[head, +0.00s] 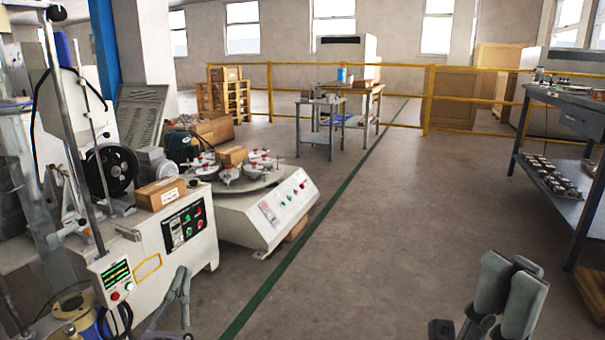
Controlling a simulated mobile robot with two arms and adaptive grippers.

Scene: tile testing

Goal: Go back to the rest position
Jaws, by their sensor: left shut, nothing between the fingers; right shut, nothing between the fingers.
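A white testing machine (140,248) with a cardboard box (161,193) on it stands at left. Beside it is a turntable machine (262,225). A metal workbench (560,188) is at right. A yellow railing (480,126) crosses the back. The middle floor is clear.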

